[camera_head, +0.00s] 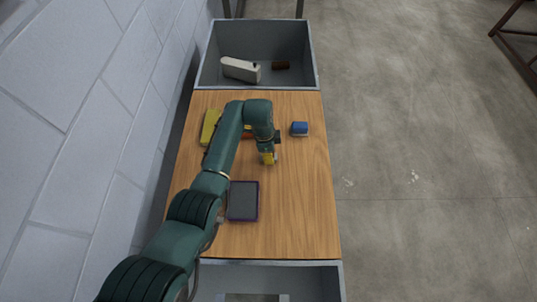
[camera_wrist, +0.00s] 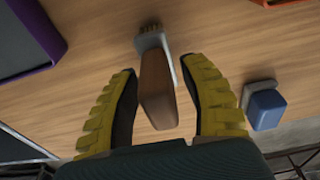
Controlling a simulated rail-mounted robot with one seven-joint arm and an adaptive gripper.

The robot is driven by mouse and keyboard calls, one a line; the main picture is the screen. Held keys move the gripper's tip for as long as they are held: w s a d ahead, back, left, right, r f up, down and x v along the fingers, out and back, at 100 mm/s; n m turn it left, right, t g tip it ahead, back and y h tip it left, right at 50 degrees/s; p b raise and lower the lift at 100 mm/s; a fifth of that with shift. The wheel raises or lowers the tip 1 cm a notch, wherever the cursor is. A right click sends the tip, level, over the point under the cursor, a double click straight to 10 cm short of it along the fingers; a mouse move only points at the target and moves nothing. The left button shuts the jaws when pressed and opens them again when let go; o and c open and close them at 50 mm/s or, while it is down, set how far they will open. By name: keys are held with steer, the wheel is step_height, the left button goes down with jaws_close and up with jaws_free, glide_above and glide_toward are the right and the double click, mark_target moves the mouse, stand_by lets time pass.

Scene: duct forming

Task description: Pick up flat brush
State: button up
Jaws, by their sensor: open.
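The flat brush (camera_wrist: 157,92) shows in the wrist view with a brown handle, a grey metal collar and short brown bristles at the far end. It lies over the wooden table. My gripper (camera_wrist: 158,68) is open, with one yellow-padded finger on each side of the brown handle and a narrow gap visible on both sides. In the head view my gripper (camera_head: 268,158) points down at the middle of the table, and the brush is mostly hidden by it there.
A blue block with a grey part (camera_head: 300,128) lies to the right. A purple-framed dark panel (camera_head: 242,201) is nearer. A yellow item (camera_head: 210,126) and an orange item (camera_head: 248,133) lie behind my arm. A grey bin (camera_head: 318,62) stands at the back.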

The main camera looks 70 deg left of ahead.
jaws_close()
step_height(320, 180, up, 10)
steer(key=shift+r+p, duration=0.1)
steer(key=shift+p, duration=0.5)
steer(key=shift+c, duration=2)
jaws_free()
jaws_close()
